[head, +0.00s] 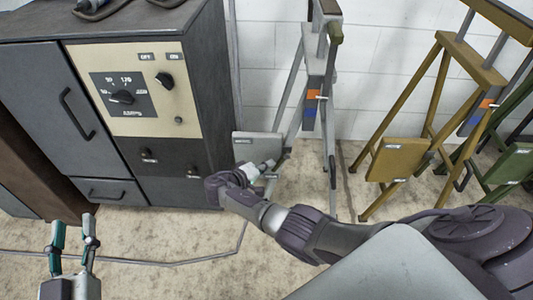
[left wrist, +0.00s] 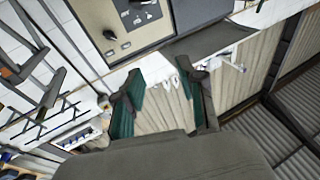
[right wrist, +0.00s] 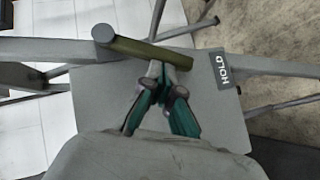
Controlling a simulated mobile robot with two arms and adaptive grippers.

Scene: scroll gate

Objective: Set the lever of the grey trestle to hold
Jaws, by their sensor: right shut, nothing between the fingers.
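The grey trestle (head: 315,68) stands against the white wall, right of the cabinet, with a grey plate (head: 256,146) low on it. In the right wrist view its lever (right wrist: 150,52) has an olive grip and a round end at the left. My left gripper (head: 74,222) is open and empty, far from the trestle.
A dark cabinet (head: 210,75) with a beige dial panel (head: 145,90) stands left of the trestle. A yellow trestle (head: 440,75) and a green trestle (head: 515,165) stand at the right. A grey cable (head: 170,263) lies on the floor. Floor in front is mostly clear.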

